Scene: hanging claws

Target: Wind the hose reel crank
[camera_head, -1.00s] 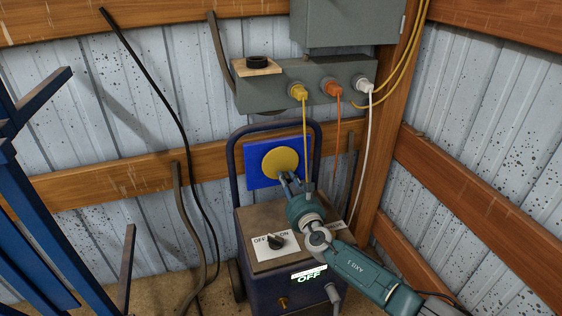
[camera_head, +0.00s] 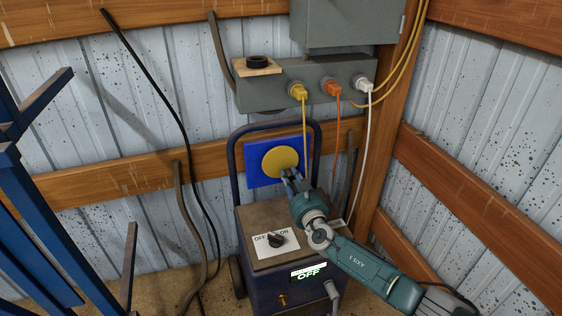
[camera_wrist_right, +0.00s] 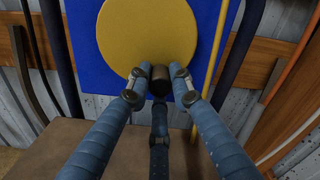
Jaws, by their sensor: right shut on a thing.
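The hose reel shows as a yellow disc (camera_head: 280,160) on a blue square plate (camera_head: 252,172) at the wall. In the right wrist view the disc (camera_wrist_right: 148,35) fills the top middle, with a dark crank handle (camera_wrist_right: 160,76) sticking out near its lower edge. My right gripper (camera_head: 291,177) is at the lower right part of the disc. In the wrist view its fingers (camera_wrist_right: 160,88) close around the handle from both sides and below. The fingers partly hide the handle. My left gripper is in no view.
A dark cart with a knob panel (camera_head: 272,242) and a lit OFF display (camera_head: 308,273) stands under the reel. Yellow (camera_head: 305,130), orange (camera_head: 337,130) and white (camera_head: 362,150) cords hang from the grey box (camera_head: 265,92) above. A blue rack (camera_head: 45,225) stands at left.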

